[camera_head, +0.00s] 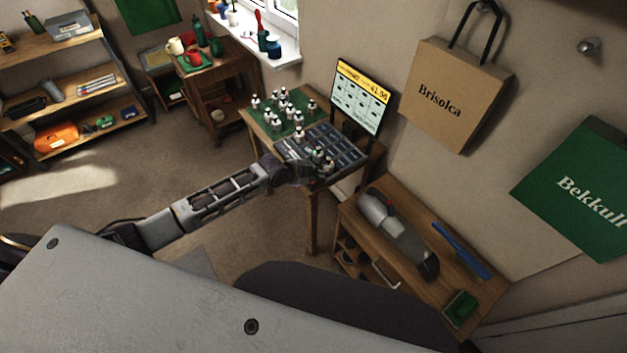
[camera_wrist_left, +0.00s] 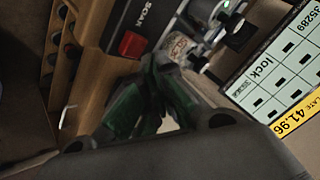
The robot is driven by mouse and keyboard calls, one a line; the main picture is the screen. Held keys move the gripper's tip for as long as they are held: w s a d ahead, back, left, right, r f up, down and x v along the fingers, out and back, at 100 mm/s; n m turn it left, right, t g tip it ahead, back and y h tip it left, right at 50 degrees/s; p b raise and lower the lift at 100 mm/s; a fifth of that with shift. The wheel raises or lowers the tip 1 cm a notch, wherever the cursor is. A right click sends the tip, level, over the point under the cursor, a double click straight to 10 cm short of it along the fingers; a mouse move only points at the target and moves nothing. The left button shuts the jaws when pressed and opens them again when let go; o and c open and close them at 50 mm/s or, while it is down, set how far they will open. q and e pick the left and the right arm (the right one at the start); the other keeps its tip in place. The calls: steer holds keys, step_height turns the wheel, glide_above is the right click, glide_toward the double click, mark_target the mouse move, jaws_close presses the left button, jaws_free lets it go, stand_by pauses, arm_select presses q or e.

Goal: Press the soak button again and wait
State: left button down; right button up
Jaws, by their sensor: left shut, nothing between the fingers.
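The red soak button (camera_wrist_left: 131,44) sits beside a dark label lettered SOAK (camera_wrist_left: 150,18) in the left wrist view. My left gripper (camera_wrist_left: 157,66) is shut and empty, with its fingertips close beside the red button. I cannot tell whether they touch it. In the head view the left gripper (camera_head: 308,172) is at the near edge of the dark panel (camera_head: 340,146) on the wooden table. The button cannot be made out there. A screen (camera_head: 361,96) with a yellow header stands behind the panel; in the left wrist view the screen (camera_wrist_left: 280,75) reads 41.96 and "lock".
Several white-and-black bottles (camera_head: 283,105) stand on a green mat (camera_head: 258,122) left of the panel, and a few stand on the panel near my gripper. A low wooden bench (camera_head: 455,300) with a grey handheld device (camera_head: 395,228) is at the right.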

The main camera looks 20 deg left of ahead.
mark_target(315, 182)
arm_select(q)
steer(key=shift+f, duration=0.45)
stand_by(0.6)
steer(key=shift+s+f, duration=0.1)
steer(key=shift+f, duration=0.1)
stand_by(0.7)
steer(key=shift+f+b, duration=0.45)
stand_by(0.8)
steer(key=shift+r, duration=0.15)
steer(key=shift+r+p, duration=0.9)
steer(key=shift+r+p, duration=2.25)
steer(key=shift+r, duration=0.3)
